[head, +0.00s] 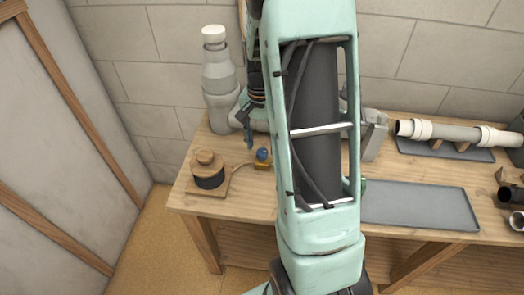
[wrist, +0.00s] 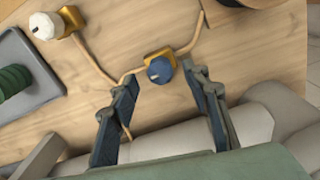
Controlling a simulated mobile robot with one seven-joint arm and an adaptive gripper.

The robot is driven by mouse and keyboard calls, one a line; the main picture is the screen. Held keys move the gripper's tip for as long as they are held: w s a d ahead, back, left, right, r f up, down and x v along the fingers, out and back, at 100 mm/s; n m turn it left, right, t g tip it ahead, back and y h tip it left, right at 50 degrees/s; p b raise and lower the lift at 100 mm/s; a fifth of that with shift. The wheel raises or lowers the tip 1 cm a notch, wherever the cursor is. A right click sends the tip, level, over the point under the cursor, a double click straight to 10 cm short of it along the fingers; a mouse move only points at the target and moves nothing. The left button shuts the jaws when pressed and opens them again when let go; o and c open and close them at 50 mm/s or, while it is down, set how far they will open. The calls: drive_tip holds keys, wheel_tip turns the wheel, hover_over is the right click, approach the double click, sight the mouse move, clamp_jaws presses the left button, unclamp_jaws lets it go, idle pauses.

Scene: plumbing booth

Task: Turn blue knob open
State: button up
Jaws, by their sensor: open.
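The blue knob (head: 262,154) is a small round cap on a brass valve body on the wooden bench, left of my arm in the head view. In the wrist view the blue knob (wrist: 159,70) sits just beyond the fingertips, roughly midway between them, with thin copper pipes running from its brass base. My gripper (wrist: 165,80) is open and empty, one finger on each side of the knob's line and apart from it. In the head view my gripper is mostly hidden behind my arm, with a dark finger showing near the bench.
A white knob (wrist: 46,25) on another brass valve stands close by. A grey tray (head: 420,205) lies right of my arm. A wooden spool-like piece (head: 207,160) stands left of the blue knob. A grey-white bottle-shaped fitting (head: 218,85) stands behind, and a white pipe (head: 455,133) lies far right.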

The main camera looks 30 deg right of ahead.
sight(262, 152)
drive_tip(key=shift+f, duration=1.75)
drive_tip(key=c, duration=1.2)
drive_tip(key=shift+o, duration=0.2)
